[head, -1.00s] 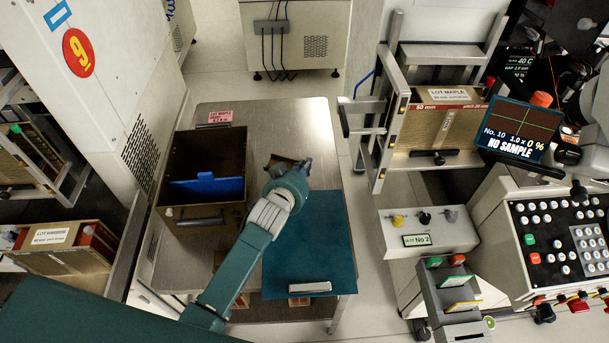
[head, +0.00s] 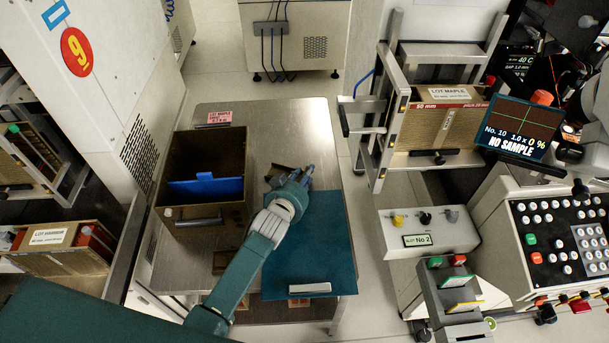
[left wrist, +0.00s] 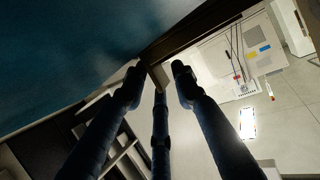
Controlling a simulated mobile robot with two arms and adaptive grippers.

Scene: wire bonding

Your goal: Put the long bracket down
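My left gripper (head: 306,174) is over the table beside the far end of the teal mat (head: 318,240). In the left wrist view its dark fingers (left wrist: 158,85) stand apart, with one finger between the other two. I cannot make out anything clearly clasped, nor whether they are open or closed on something thin. A dark brown piece (head: 277,172) shows just left of the gripper, partly hidden by it. I cannot tell whether this is the long bracket. My right gripper is not in view.
An open brown box (head: 205,150) with a blue divider (head: 205,187) stands left of the gripper. A pale bar (head: 310,288) lies at the mat's near edge. A control box (head: 428,230) stands to the right.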

